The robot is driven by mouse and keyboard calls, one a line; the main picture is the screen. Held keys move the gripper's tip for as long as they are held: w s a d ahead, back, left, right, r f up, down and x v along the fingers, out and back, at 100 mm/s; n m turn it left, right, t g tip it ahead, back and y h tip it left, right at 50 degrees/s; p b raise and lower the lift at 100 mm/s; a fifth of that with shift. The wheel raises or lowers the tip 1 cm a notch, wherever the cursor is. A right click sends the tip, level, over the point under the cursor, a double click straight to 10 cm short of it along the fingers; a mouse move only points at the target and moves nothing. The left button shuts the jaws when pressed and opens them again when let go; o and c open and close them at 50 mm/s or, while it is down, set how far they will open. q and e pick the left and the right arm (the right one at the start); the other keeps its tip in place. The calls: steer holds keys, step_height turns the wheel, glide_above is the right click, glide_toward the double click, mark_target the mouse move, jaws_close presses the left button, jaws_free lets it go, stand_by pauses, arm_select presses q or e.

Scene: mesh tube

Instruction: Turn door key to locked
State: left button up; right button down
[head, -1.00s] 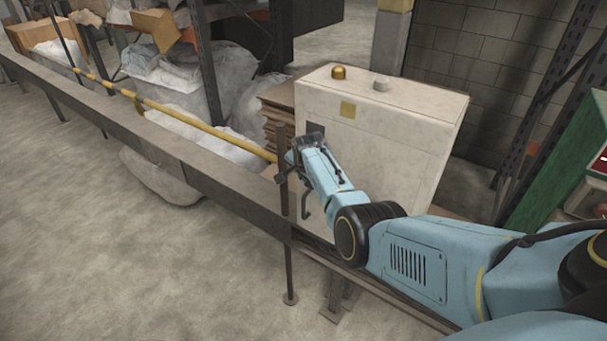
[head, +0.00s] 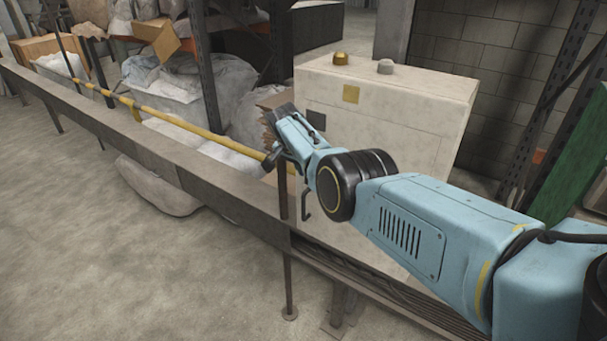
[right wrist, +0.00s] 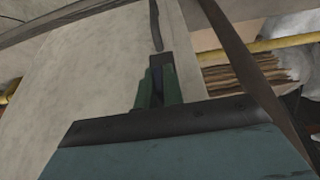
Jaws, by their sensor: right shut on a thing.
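A pale cabinet (head: 395,125) has a dark bent handle (head: 306,203) low on its front and a dark square plate (head: 316,120) higher up. My right gripper (head: 270,160) is at the cabinet's front left edge, near the rail. In the right wrist view its green fingers (right wrist: 158,88) are shut on a small dark piece (right wrist: 158,62), apparently the door key, against the cabinet front. A thin dark bar (right wrist: 155,25) extends beyond the fingers. The key's angle cannot be told. My left gripper is not in view.
A long metal rail (head: 150,150) on thin posts runs in front of the cabinet. A yellow bar (head: 190,125) runs behind it at about gripper height. Sacks (head: 190,85) and stacked cardboard lie behind.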

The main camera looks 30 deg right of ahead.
steer(key=shift+f, duration=0.1)
steer(key=c, duration=1.5)
jaws_free()
steer(key=shift+a+r+p, duration=0.2)
steer(key=shift+r+p, duration=0.25)
steer(key=shift+r, duration=0.1)
steer(key=p+v, duration=0.2)
steer(key=v, duration=1)
steer(key=shift+s+a+r, duration=0.1)
